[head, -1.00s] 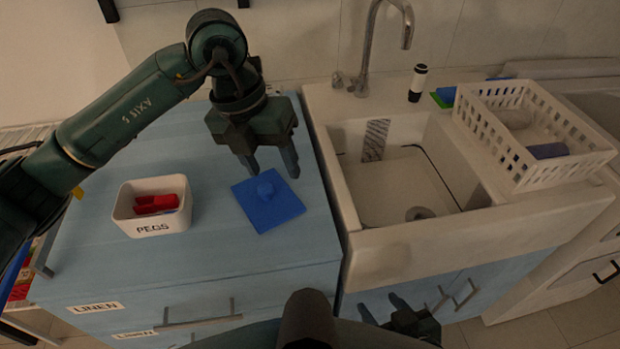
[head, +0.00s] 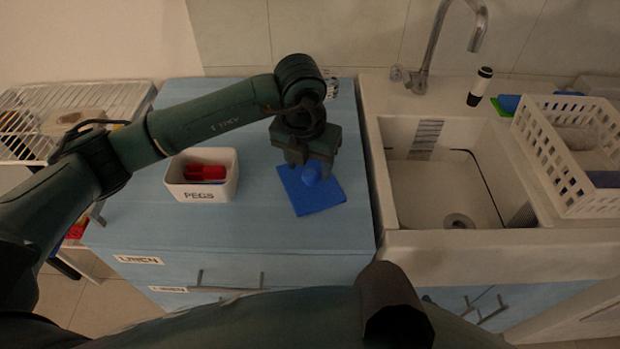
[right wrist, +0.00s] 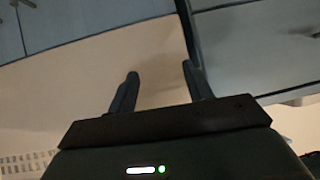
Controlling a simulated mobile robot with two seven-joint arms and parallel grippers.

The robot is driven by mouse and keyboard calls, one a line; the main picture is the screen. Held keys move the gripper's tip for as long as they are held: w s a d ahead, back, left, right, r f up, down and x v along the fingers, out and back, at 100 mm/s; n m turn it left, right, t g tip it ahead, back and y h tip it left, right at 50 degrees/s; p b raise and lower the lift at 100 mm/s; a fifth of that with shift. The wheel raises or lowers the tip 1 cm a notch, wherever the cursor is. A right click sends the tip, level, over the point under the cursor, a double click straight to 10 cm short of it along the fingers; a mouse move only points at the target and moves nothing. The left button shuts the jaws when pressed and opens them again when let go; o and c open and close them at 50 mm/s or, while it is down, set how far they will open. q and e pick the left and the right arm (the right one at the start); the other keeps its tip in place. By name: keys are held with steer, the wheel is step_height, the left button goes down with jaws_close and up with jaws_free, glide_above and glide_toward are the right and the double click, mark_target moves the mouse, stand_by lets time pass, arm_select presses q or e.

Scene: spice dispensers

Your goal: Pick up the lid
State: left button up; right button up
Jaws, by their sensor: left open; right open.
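The lid (head: 318,196) is a flat blue square with a round knob (head: 311,175) on top. It lies on the blue cabinet top in the head view. My left gripper (head: 309,170) is open and points down at the knob, with its fingertips close to it. Whether the fingers touch or straddle the knob is hard to tell. My right gripper (right wrist: 158,88) is open and empty in the right wrist view, low beside cabinet fronts. It does not show in the head view now.
A white box labelled PEGS (head: 203,194) with red pegs stands left of the lid on the cabinet top (head: 270,235). A sink (head: 440,195) with a tap (head: 432,50) is to the right.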

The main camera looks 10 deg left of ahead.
arm_select(q)
steer(key=shift+w+f, duration=0.15)
steer(key=shift+f, duration=0.95)
steer(key=c, duration=1.1)
